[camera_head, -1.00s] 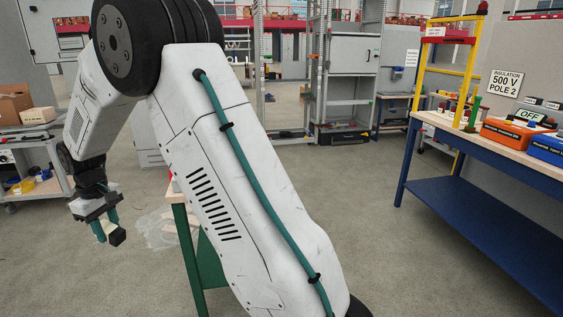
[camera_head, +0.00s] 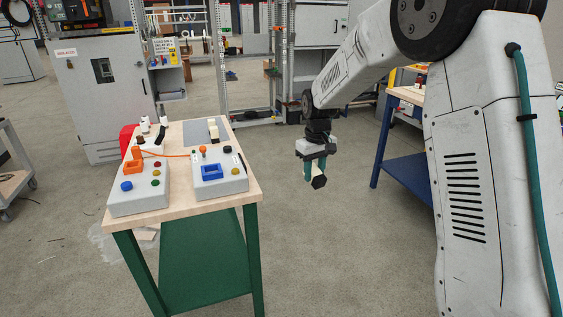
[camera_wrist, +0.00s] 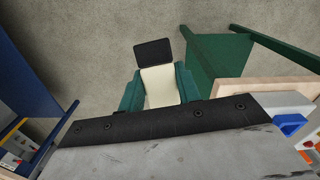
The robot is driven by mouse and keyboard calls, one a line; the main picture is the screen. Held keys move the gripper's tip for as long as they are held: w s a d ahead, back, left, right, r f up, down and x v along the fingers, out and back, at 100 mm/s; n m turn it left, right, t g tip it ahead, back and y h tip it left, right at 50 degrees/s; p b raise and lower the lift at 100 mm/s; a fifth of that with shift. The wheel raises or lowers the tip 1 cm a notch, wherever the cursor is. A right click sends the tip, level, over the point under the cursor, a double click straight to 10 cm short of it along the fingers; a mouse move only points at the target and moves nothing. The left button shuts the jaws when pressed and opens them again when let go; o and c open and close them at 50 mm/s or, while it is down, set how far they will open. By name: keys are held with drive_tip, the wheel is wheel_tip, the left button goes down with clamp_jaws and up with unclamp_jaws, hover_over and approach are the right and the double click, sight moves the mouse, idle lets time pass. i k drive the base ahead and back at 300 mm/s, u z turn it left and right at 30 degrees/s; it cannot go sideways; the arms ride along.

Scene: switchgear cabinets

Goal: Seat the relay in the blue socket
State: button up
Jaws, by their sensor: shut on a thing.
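My gripper (camera_head: 314,168) hangs in free air right of the wooden-topped table. Its teal fingers are shut on the relay, a cream block with a black end. The relay (camera_head: 319,182) points down and slightly tilted; in the wrist view the relay (camera_wrist: 160,86) sits between both fingers. The blue socket (camera_head: 211,172) is a raised blue frame on the right-hand grey box (camera_head: 220,184), near the table's front right. Part of the blue socket (camera_wrist: 290,124) also shows at the right edge of the wrist view. Gripper and relay are well apart from it.
The left grey box (camera_head: 140,198) carries an orange socket (camera_head: 133,160) and coloured buttons. An orange cable crosses between the boxes. A cream piece (camera_head: 212,130) stands on a grey mat behind. A blue bench (camera_head: 400,178) is at right. Floor between table and bench is clear.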

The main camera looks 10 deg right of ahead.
sight(212, 174)
drive_tip(key=z, duration=0.2)
drive_tip(key=i, duration=1)
drive_tip(key=z, duration=0.05)
